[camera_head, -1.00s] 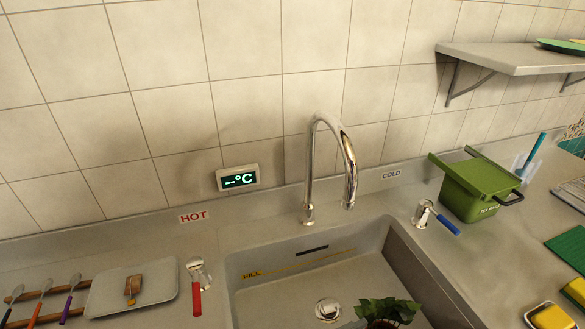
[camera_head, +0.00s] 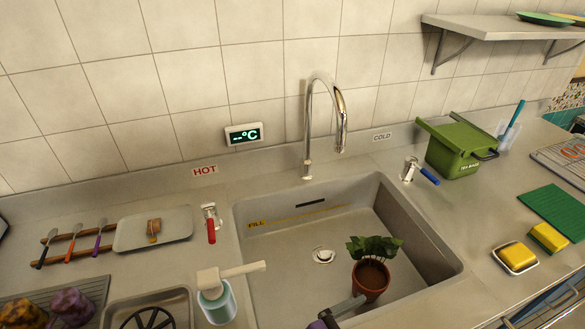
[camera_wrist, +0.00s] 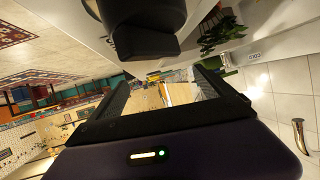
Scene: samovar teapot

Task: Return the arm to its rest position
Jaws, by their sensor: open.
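My gripper (camera_wrist: 162,76) shows in the wrist view with its two dark fingers spread apart. Nothing is held between them. In the head view, a dark bar with a bit of purple at the bottom edge, by the sink's front, looks like part of my gripper; most of it is out of frame. A potted plant (camera_head: 370,277) stands in the sink (camera_head: 410,232), just beyond that bar. Its leaves also show in the wrist view (camera_wrist: 222,32), to the upper right of the fingers. A large dark rounded object, which I cannot identify, fills the wrist view's top centre.
The faucet (camera_head: 308,125) rises behind the sink. A cup with a wooden-handled tool (camera_head: 218,303) stands left of it. A green tea bags box (camera_head: 458,147) and yellow sponges (camera_head: 517,257) lie to the right. A tray (camera_head: 178,226) and utensils are at the left.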

